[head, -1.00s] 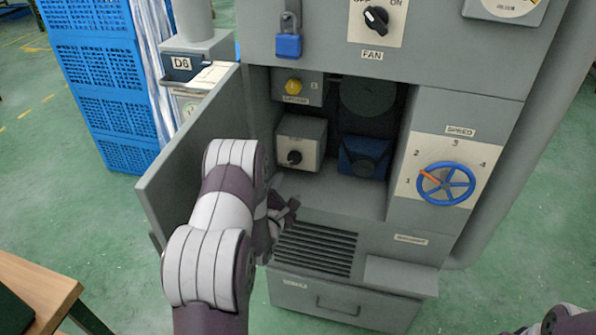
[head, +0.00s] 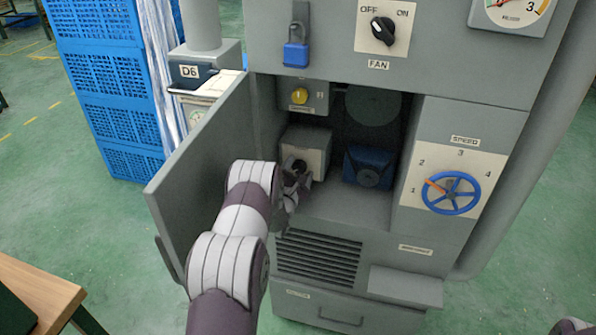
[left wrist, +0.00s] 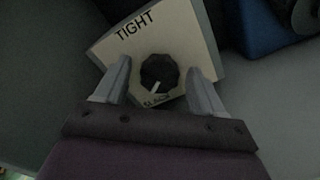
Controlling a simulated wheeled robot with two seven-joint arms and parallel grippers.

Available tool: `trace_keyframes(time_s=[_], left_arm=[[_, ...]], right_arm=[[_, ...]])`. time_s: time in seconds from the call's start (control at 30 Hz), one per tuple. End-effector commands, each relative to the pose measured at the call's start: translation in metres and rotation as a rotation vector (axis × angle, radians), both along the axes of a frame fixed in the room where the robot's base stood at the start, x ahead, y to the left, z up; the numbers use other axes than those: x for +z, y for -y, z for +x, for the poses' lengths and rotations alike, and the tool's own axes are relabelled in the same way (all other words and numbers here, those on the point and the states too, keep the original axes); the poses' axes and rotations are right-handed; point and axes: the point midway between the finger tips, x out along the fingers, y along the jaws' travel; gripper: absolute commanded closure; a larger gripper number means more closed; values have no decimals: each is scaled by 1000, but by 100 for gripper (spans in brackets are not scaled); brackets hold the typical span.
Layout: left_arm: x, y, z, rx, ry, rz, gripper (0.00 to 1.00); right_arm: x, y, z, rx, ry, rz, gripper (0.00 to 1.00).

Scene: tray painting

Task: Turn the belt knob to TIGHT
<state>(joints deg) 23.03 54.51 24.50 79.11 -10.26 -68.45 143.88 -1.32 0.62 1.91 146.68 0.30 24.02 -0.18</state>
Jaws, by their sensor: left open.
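The belt knob (left wrist: 158,72) is black and round on a pale box (head: 305,147) inside the open cabinet. In the left wrist view its white pointer line points down toward the word SLACK; TIGHT is printed at the upper left of the plate (left wrist: 195,32). My left gripper (left wrist: 160,78) is open, one finger on each side of the knob, with gaps showing between the fingers and the knob. In the head view my left gripper (head: 298,174) is at the front of the box and partly hides the knob.
The open cabinet door (head: 205,165) stands left of my left arm. A blue motor-like block (head: 368,168) sits right of the box, and a yellow knob (head: 299,96) is above it. A blue SPEED handwheel (head: 451,193) is on the right panel.

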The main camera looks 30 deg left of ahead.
Motion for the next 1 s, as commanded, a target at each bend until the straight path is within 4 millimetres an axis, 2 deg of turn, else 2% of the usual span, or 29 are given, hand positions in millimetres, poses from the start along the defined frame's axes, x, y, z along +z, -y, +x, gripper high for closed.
trace_keyframes(time_s=[0.03,0.1,0.2,0.57,1.0], left_arm=[[0,0,0,0,0,0,38],[0,0,0,0,0,0,61],[0,0,0,0,0,0,88],[-2,0,0,1,-13,49,87],[-4,0,0,0,-92,385,87]], right_arm=[[0,0,0,0,0,0,57],[0,0,0,0,0,0,57],[0,0,0,0,0,0,57],[-4,0,0,0,0,0,57],[-26,0,0,0,0,0,57]])
